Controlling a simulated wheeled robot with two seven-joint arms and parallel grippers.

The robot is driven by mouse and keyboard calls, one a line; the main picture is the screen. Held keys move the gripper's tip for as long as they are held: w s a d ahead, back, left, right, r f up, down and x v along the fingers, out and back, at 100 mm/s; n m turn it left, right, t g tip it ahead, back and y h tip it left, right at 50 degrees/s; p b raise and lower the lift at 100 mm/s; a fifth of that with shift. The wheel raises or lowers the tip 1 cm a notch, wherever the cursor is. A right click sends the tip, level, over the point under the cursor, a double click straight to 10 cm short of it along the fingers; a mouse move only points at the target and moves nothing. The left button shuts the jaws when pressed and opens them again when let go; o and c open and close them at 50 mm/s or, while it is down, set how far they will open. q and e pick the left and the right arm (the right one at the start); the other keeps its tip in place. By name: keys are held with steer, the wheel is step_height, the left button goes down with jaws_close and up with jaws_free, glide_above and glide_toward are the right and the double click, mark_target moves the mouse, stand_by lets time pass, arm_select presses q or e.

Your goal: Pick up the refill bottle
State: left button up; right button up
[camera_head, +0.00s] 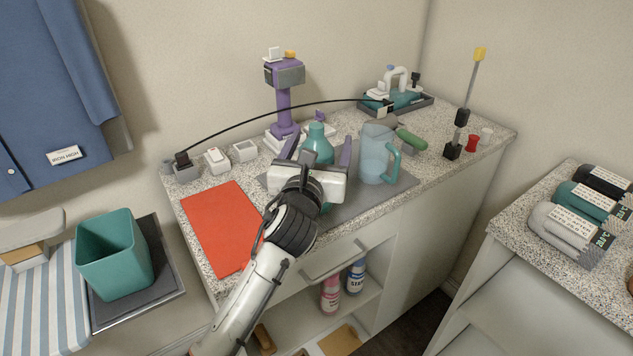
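A teal bottle (317,143) with a rounded top stands on the grey mat on the speckled counter; I take it for the refill bottle, though no label is visible. My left gripper (318,152) is at the bottle's near side, with its two dark fingers apart, one on either side of the bottle. Small gaps seem to show between fingers and bottle. The gripper's body hides most of the bottle's lower part. My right gripper is not in view.
A translucent blue jug (373,156) with a teal handle stands close to the right. A purple stand (284,108) is behind, with a black cable arching to the right. A red sheet (217,225) lies left. Pink (331,294) and blue (355,277) bottles stand on a shelf below.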

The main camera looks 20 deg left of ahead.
arm_select(q)
steer(key=c, duration=1.6)
steer(key=shift+o, duration=0.2)
steer(key=shift+r, duration=0.15)
